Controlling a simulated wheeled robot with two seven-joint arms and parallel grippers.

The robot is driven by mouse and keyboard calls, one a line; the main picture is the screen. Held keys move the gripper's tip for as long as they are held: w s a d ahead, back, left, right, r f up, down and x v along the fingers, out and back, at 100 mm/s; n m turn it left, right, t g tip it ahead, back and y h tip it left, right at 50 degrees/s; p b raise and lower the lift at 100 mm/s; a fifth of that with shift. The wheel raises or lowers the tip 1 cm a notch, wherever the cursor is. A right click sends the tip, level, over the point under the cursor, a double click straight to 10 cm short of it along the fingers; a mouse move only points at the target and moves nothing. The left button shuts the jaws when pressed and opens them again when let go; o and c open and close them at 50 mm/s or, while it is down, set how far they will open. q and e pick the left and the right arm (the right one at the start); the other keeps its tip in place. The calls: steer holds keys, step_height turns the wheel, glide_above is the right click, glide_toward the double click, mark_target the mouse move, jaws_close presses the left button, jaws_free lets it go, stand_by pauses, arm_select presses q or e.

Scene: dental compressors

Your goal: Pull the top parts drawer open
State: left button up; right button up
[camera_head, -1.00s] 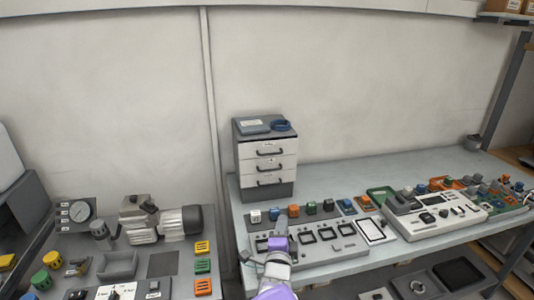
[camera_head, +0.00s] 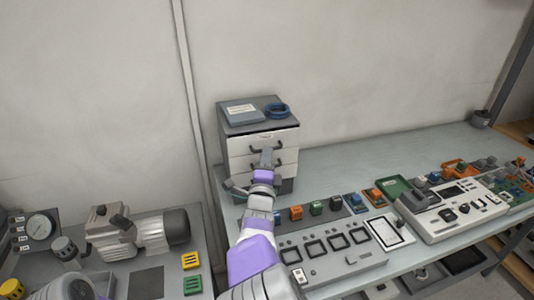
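The parts drawer unit (camera_head: 231,150) is a small grey cabinet with white drawer fronts and dark bar handles, standing at the left end of the bench against the wall. The top parts drawer (camera_head: 240,144) looks shut. My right gripper (camera_head: 267,157) reaches up from below in front of the unit, with its tips at about the height of the top drawer's handle (camera_head: 282,146). It covers part of the handle and the lower drawer fronts. I cannot tell whether its fingers touch the handle or are closed on it. My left gripper is not in view.
The bench holds a grey panel with dark square frames (camera_head: 338,262), coloured blocks and a white console (camera_head: 452,212). A motor (camera_head: 135,235) stands on the left table.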

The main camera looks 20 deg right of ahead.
steer(key=shift+x, duration=1.45)
steer(key=shift+f, duration=0.1)
steer(key=shift+c, duration=0.3)
jaws_close()
